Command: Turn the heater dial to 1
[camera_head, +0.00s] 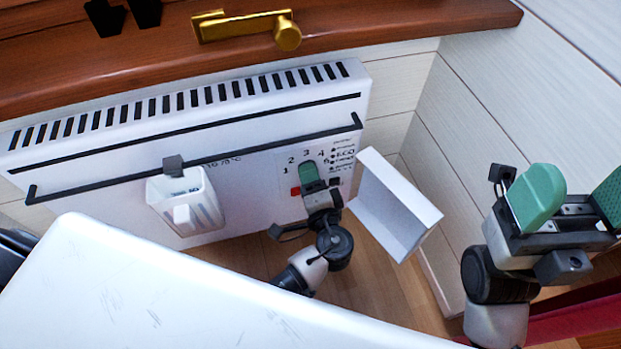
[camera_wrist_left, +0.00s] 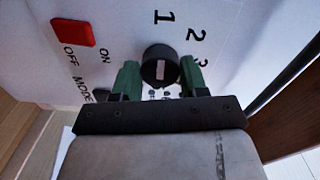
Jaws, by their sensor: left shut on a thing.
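The white heater (camera_head: 90,180) stands by the wall with a numbered control panel on its right side. Its black round dial (camera_wrist_left: 160,66) shows in the left wrist view, with a light stripe running up and down in the picture, roughly in line with the 1 above it. I cannot tell which end of the stripe points. My left gripper (camera_head: 310,182) is at the panel, its green fingers (camera_wrist_left: 128,82) on either side of the dial and shut on it. It hides the dial in the head view. My right gripper (camera_head: 573,198) is open and empty at the right, away from the heater.
A red switch (camera_wrist_left: 72,32) marked ON and OFF is beside the dial. An open white flap (camera_head: 385,195) stands just right of my left gripper. A white box (camera_head: 205,207) hangs from the heater's dark rail (camera_head: 100,182). A white surface (camera_head: 150,290) fills the front left.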

